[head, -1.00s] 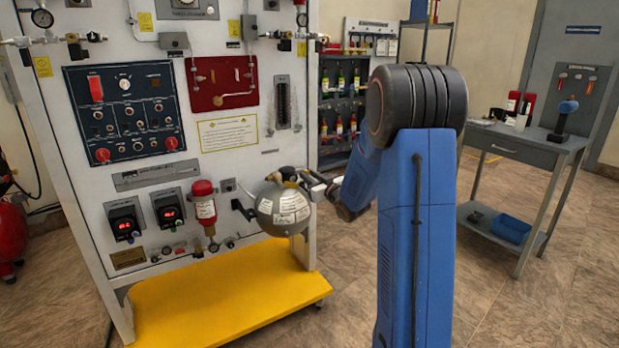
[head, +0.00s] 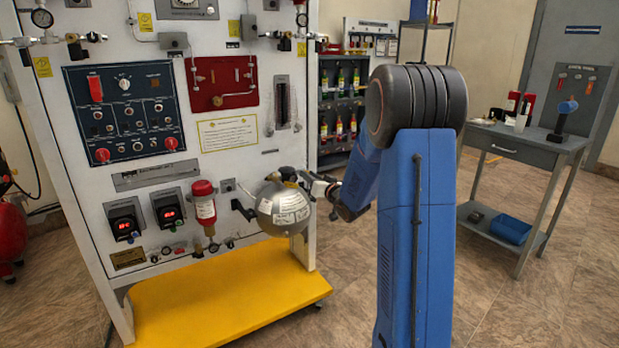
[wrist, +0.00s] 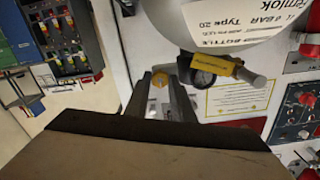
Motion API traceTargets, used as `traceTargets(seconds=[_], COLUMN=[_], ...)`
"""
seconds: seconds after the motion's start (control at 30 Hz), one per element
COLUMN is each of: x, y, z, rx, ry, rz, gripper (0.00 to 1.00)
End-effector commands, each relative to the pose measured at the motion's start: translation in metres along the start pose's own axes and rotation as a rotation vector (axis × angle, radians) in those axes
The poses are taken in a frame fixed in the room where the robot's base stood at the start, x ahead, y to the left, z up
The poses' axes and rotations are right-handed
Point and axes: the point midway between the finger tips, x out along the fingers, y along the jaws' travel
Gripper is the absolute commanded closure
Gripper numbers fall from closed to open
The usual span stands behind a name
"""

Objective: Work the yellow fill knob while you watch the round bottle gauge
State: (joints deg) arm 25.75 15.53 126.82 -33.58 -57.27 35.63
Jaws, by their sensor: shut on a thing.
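The round grey bottle (head: 284,208) with a white label hangs on the front of the white panel; it also fills the top right of the wrist view (wrist: 225,15). In the head view my gripper (head: 318,186) is just right of the bottle, and the knob cannot be made out there.
A yellow base (head: 225,300) juts out below the panel. A red cylinder (head: 204,205) is mounted left of the bottle. A grey table (head: 520,142) stands at the right, and a bottle rack (head: 342,100) behind. The tiled floor between them is open.

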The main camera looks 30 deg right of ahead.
Motion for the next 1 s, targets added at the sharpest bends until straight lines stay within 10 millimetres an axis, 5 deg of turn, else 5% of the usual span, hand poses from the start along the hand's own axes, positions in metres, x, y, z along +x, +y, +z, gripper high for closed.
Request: traceTargets(seconds=[0.17, 0.2, 0.27, 0.67, 1.0], x=[0.0, 0.0, 0.0, -0.006, -0.064], y=[0.0, 0.0, 0.0, 0.0, 0.001], z=[0.0, 0.0, 0.0, 0.0, -0.001], rx=[0.0, 0.0, 0.0, -0.001, 0.0], ry=[-0.001, -0.001, 0.0, 0.0, 0.001], rz=[0.001, 0.001, 0.001, 0.0, 0.003], gripper=[1.0, 0.71, 0.59, 0.59, 0.59])
